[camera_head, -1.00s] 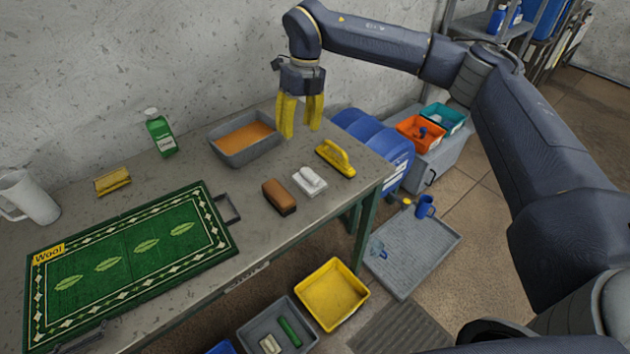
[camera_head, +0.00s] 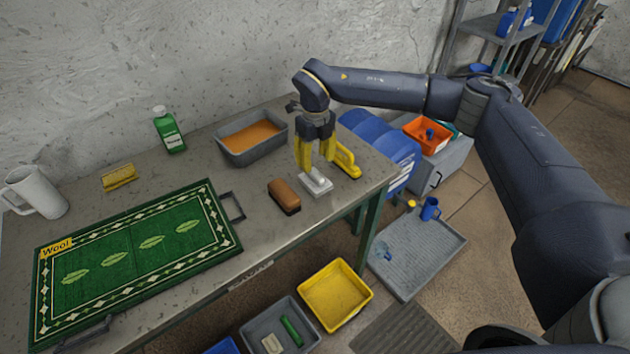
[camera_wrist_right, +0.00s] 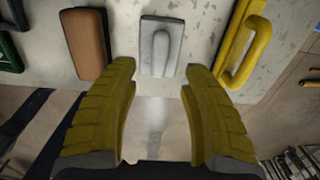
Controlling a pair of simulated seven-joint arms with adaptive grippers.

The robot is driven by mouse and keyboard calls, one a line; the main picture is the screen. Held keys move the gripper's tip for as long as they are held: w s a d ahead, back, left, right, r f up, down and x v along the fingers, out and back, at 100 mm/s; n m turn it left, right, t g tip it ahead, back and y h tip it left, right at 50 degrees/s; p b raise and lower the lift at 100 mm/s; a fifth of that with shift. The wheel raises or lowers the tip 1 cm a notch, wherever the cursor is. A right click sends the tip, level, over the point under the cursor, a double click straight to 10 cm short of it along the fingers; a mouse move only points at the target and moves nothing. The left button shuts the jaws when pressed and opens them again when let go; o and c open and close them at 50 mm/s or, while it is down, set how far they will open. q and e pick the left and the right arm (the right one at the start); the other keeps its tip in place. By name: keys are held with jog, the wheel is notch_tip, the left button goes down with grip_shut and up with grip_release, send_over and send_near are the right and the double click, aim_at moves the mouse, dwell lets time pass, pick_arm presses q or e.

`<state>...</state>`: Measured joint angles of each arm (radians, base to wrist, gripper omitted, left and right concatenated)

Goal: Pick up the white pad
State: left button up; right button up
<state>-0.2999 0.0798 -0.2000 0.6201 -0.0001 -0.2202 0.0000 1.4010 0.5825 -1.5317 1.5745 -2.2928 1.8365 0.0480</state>
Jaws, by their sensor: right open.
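The white pad (camera_head: 317,186), a flat block with a raised grip, lies on the table near its right end. My right gripper (camera_head: 314,166) points down just above and behind it, yellow fingers open and nothing between them. In the right wrist view the pad (camera_wrist_right: 161,47) lies ahead of the gap between the open fingertips of the right gripper (camera_wrist_right: 158,78), its handle roughly lined up with the gap. I cannot tell whether the fingers touch it. My left gripper is not in view.
A brown brush (camera_head: 284,196) lies close left of the pad, and a yellow-handled tool (camera_head: 346,160) close right. A grey tray of orange liquid (camera_head: 222,145) stands behind. The green rug (camera_head: 120,262) covers the table's left part. The table's front edge is near the pad.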

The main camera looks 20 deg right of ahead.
aim_at(315, 174)
jog(key=shift+f, duration=3.3)
jog(key=shift+o, duration=0.3)
grip_shut()
